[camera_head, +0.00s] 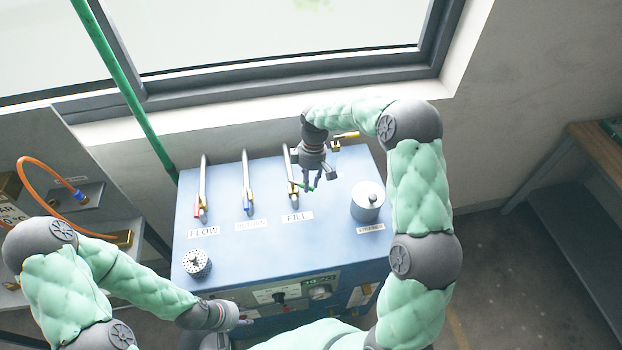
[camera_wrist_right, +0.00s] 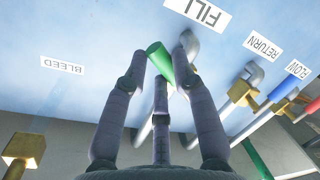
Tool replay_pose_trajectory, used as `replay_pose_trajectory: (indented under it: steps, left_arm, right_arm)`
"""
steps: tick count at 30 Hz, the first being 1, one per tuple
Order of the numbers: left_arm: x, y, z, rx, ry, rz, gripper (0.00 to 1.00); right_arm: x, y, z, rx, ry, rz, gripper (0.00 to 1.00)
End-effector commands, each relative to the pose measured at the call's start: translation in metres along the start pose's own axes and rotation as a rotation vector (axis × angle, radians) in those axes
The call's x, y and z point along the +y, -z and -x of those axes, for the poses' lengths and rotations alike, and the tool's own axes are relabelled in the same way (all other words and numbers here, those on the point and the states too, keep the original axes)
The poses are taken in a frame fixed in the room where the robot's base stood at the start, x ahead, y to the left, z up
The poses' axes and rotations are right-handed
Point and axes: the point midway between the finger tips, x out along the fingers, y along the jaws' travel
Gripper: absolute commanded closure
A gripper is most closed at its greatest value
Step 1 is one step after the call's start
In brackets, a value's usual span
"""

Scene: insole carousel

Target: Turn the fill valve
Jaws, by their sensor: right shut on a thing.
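The fill valve's green handle (camera_wrist_right: 160,62) lies between the fingertips of my right gripper (camera_wrist_right: 165,75) in the right wrist view, and the gripper is shut on it. In the head view my right gripper (camera_head: 308,186) reaches down onto this valve, above the FILL label (camera_head: 297,217). Its fingers partly hide the handle and valve body. The FILL label also shows at the top of the wrist view (camera_wrist_right: 203,12). My left gripper (camera_head: 240,322) is low at the front of the blue cabinet, too small and turned to tell whether it is open.
The blue cabinet top (camera_head: 275,250) also bears the return valve (camera_head: 248,208), the flow valve (camera_head: 201,210), a grey lidded cylinder (camera_head: 367,204) and a perforated round cap (camera_head: 197,263). Upright pipes stand behind the valves. The cabinet top's middle is clear.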

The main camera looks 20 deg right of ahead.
Motion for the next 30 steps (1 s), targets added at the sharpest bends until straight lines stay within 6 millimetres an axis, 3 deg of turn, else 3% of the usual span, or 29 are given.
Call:
replay_pose_trajectory:
  steps: [9,23,24,26,30]
  left_arm:
    - [-0.0008,0.0001,-0.0022,0.000,0.000,0.000,0.60]
    - [-0.0008,0.0001,-0.0022,0.000,0.000,0.000,0.60]
    - [-0.0008,0.0001,-0.0022,0.000,0.000,0.000,0.60]
    - [-0.0008,0.0001,-0.0023,0.000,0.000,0.000,0.60]
    - [-0.0008,0.0001,-0.0023,0.000,0.000,0.000,0.60]
  right_arm:
    - [-0.0053,-0.0006,-0.0007,0.022,-0.002,-0.104,1.00]
    - [-0.0059,-0.0005,-0.0003,0.025,-0.002,-0.118,1.00]
    - [-0.0059,-0.0005,-0.0003,0.025,-0.002,-0.118,0.67]
    - [-0.0059,-0.0005,-0.0003,0.025,-0.002,-0.118,0.51]
    - [-0.0061,-0.0006,-0.0006,0.024,-0.001,-0.117,0.49]
